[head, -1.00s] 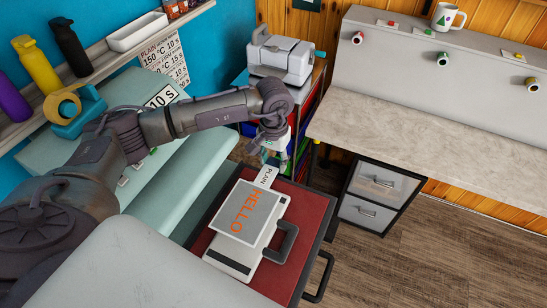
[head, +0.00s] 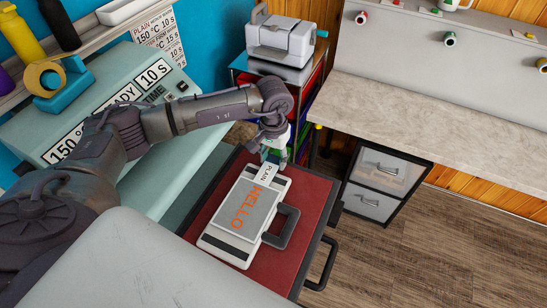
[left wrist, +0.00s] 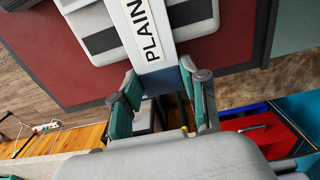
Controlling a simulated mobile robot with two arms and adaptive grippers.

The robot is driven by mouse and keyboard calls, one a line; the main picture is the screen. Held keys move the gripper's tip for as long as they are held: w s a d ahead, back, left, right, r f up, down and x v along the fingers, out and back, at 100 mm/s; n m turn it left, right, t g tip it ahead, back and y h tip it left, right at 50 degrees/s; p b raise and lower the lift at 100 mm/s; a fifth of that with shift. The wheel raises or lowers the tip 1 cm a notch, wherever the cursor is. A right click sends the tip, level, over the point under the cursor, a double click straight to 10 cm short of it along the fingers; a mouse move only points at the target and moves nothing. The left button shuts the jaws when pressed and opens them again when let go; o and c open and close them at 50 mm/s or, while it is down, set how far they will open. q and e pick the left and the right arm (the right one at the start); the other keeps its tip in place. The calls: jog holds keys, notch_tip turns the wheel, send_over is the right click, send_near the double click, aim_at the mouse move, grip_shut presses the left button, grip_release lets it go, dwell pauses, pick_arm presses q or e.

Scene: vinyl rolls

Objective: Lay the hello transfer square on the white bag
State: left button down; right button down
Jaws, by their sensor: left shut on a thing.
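The grey transfer square (head: 247,208) with orange HELLO lettering is over the white bag (head: 225,247) in the head view, roughly lined up with it. I cannot tell whether it touches the bag. A white tab marked PLAIN (head: 265,174) sticks out from the square's far end and shows large in the left wrist view (left wrist: 148,35). My left gripper (head: 273,157) is shut on this tab, its teal fingers on either side in the left wrist view (left wrist: 159,78). The bag has a dark handle on its right. My right gripper is not in view.
The bag lies on a red surface (head: 303,195) with a dark rim. A pale green press (head: 110,95) stands left, showing 150 and 10 S. A grey machine (head: 282,38) stands behind, and a long counter (head: 420,110) with drawers below is at the right.

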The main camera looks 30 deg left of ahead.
pick_arm(q)
jog(key=c, duration=0.5)
grip_release()
jog(key=shift+r, duration=0.1)
notch_tip(320, 180, up, 12)
dwell(0.5)
